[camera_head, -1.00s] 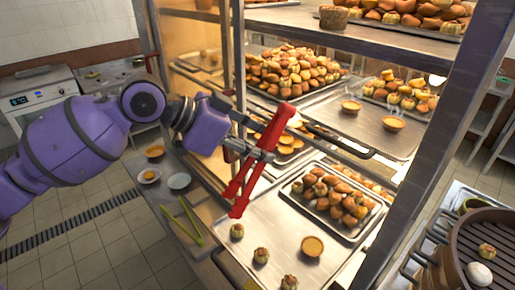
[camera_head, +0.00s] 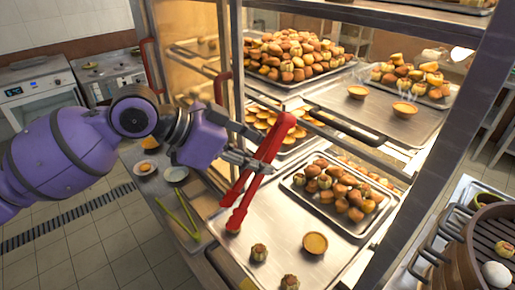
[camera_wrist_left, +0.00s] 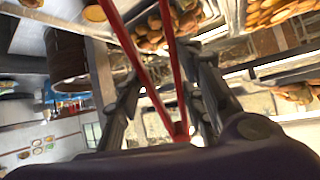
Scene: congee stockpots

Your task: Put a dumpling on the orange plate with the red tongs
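My left gripper (camera_head: 250,160) is shut on the red tongs (camera_head: 268,150). The tongs slant down to the left, with their tips over the lower metal tray (camera_head: 285,222). A dumpling sits at the tips, mostly hidden by them; I cannot tell whether they touch it. Two more dumplings (camera_head: 259,253) (camera_head: 289,283) stand nearer on that tray. The orange plate (camera_head: 149,142) is small, on the side counter at left, partly hidden by my arm. In the left wrist view, the red tongs (camera_wrist_left: 145,65) run between my gripper fingers (camera_wrist_left: 165,100). My right gripper is not in view.
A tart (camera_head: 315,243) and a smaller tray of buns (camera_head: 335,190) share the lower tray. Rack posts (camera_head: 236,60) and shelf edges stand close to my arm. Green tongs (camera_head: 178,215) and a pale plate (camera_head: 176,174) lie on the counter. A steamer (camera_head: 470,255) is at right.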

